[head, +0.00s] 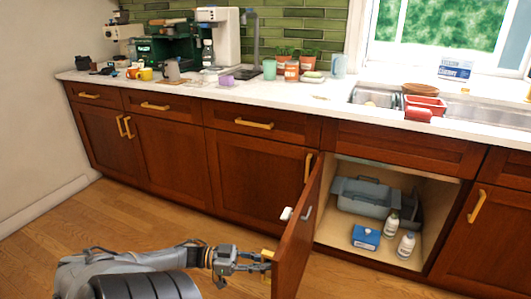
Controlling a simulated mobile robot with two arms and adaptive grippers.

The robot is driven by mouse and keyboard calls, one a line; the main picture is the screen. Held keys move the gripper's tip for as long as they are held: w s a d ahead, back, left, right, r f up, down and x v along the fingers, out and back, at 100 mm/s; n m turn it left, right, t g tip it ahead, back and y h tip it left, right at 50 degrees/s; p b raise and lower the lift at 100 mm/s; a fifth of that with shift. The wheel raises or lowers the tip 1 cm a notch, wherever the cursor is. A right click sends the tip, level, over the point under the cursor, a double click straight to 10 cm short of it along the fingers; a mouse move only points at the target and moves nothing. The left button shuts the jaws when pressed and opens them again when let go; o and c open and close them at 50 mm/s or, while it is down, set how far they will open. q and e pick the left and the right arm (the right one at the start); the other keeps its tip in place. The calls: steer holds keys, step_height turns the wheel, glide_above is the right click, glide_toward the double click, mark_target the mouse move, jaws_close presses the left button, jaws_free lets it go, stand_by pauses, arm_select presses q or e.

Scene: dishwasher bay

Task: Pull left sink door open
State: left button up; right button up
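The left sink door (298,236) stands swung far out from the sink cabinet, seen nearly edge-on with its inner side toward the right. Its brass handle (267,253) shows partly past the door's near edge, on the outer side. My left gripper (263,263) is at this handle, with its fingertips touching or very close to it. The fingertips overlap the handle, so I cannot tell whether they are shut on it. My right gripper is out of view.
The open cabinet (345,245) holds a grey caddy (365,197), a blue box (366,237) and white bottles (405,246). A closed door with a brass handle (477,206) is at right. The wooden floor (215,228) left of the open door is clear.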

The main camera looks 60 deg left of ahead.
arm_select(q)
steer(key=o, duration=0.4)
steer(key=shift+o, duration=0.2)
steer(key=v, duration=1.2)
